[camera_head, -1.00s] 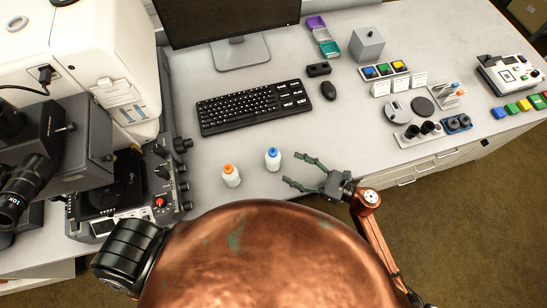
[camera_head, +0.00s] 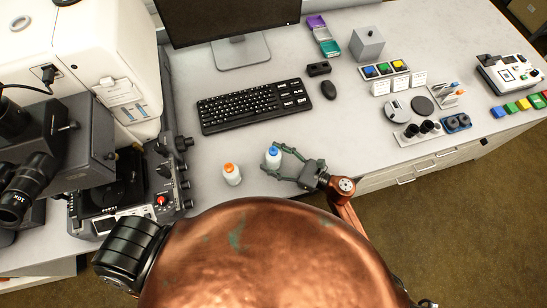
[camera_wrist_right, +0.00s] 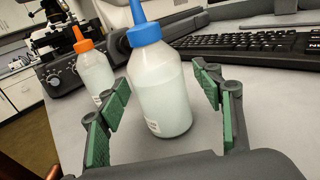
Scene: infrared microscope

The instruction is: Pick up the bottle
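A white bottle with a blue cap (camera_head: 273,159) stands upright near the table's front edge. It also shows large in the right wrist view (camera_wrist_right: 161,88). My right gripper (camera_head: 272,161) is open, with its green-padded fingers (camera_wrist_right: 162,108) on either side of the blue-capped bottle and gaps still visible. A second white bottle with an orange cap (camera_head: 232,176) stands upright to the left; it shows behind the left finger in the right wrist view (camera_wrist_right: 96,72). The task does not say which bottle. My left gripper is not in view.
A black keyboard (camera_head: 254,106) lies behind the bottles, with a mouse (camera_head: 328,90) to its right. The microscope (camera_head: 120,185) stands at the left.

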